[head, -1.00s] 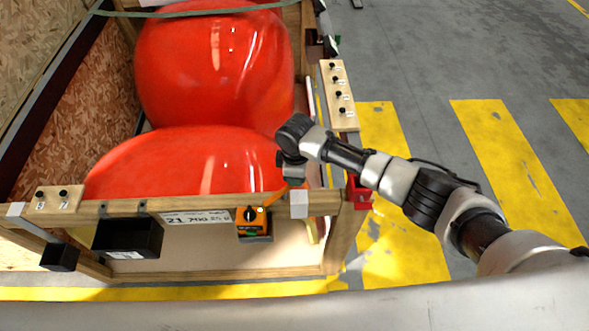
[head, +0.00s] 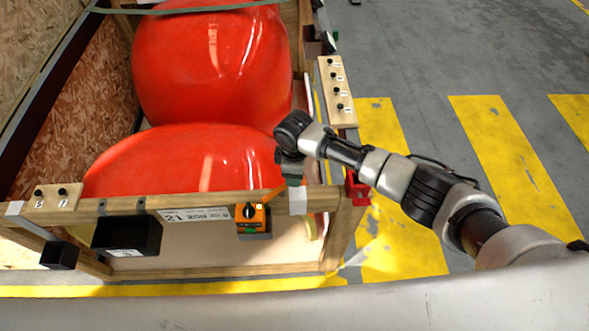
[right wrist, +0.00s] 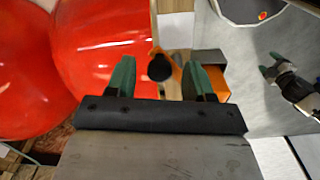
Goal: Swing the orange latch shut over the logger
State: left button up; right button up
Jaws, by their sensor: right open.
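The logger (head: 252,220) is an orange box with a black dial on the front rail of the crate. The thin orange latch (head: 273,194) slants up and right from beside it, standing open, its far end hidden behind my right gripper (head: 293,182). In the right wrist view the orange latch arm (right wrist: 172,66) ends in a black knob (right wrist: 158,67). The green fingers of my right gripper (right wrist: 157,72) are open, one on each side of the knob; whether they touch it I cannot tell. The orange logger (right wrist: 210,80) is partly hidden behind the right finger. My left gripper is out of view.
Large red nosecones (head: 185,160) fill the wooden crate behind the rail. A black box (head: 127,236) and a white label (head: 196,214) are left of the logger. A red bracket (head: 357,189) sits at the right corner post. Striped floor right of the crate is clear.

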notch_tip(320, 180, up, 11)
jog(key=b, duration=0.2)
jog(key=shift+b, duration=0.3)
jog(key=shift+f, duration=0.15)
